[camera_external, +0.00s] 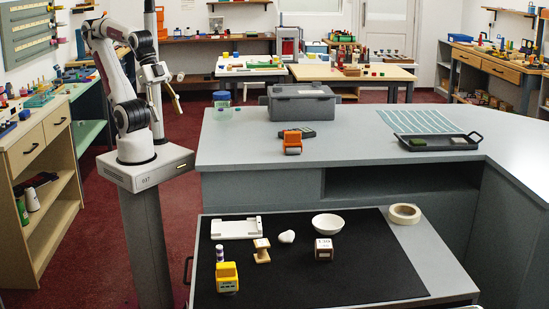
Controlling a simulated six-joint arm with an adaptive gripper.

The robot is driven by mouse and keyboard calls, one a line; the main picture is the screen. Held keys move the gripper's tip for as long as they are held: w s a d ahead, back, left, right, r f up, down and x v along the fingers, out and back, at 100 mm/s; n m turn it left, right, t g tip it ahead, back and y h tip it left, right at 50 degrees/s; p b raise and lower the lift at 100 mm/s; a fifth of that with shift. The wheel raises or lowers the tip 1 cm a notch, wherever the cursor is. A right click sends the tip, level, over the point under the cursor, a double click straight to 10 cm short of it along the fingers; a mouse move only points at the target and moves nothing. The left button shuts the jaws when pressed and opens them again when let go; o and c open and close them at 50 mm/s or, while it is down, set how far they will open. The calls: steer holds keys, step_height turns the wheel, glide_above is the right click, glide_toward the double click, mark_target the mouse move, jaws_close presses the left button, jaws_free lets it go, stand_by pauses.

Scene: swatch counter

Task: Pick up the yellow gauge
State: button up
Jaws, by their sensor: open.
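A yellow gauge (227,278), a small blocky device with a pale face, stands on the black mat (330,265) near the front left of the low counter. My gripper (178,92) is raised in the air at the upper left, well above and behind the mat, far from the gauge. It is open and appears empty. It is small in the view, so its fingers show little detail.
A purple-and-white cylinder (219,253) stands just behind the gauge. A wooden stamp (262,250), white heart (287,237), labelled cube (324,249), bowl (328,223) and white holder (236,228) share the mat. Its front middle is clear.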

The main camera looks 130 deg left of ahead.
steer(key=w+d+f+m+t, duration=0.1)
steer(key=w+m+t, duration=0.1)
steer(key=w, duration=1.6)
steer(key=w+d+f+m+t, duration=0.1)
steer(key=w+d+t, duration=0.15)
steer(key=w, duration=1.45)
steer(key=w+d+f+m+h, duration=0.1)
steer(key=w+d+f+h, duration=0.2)
steer(key=f, duration=0.4)
steer(key=w+d+f+m+h, duration=0.2)
steer(key=w+d+f, duration=0.3)
steer(key=d+f, duration=0.2)
steer(key=w+d+f+m+h, duration=0.2)
steer(key=w+d+f+h, duration=0.1)
steer(key=d+f, duration=0.3)
steer(key=shift+w+d+f+h, duration=0.15)
steer(key=shift+w+f, duration=0.15)
steer(key=shift+f, duration=0.15)
steer(key=shift+w+d+f+h, duration=0.15)
steer(key=shift+w+f, duration=0.15)
steer(key=shift+f, duration=0.15)
steer(key=shift+s+d+f, duration=0.1)
steer(key=shift+d+f, duration=0.1)
steer(key=shift+f, duration=0.15)
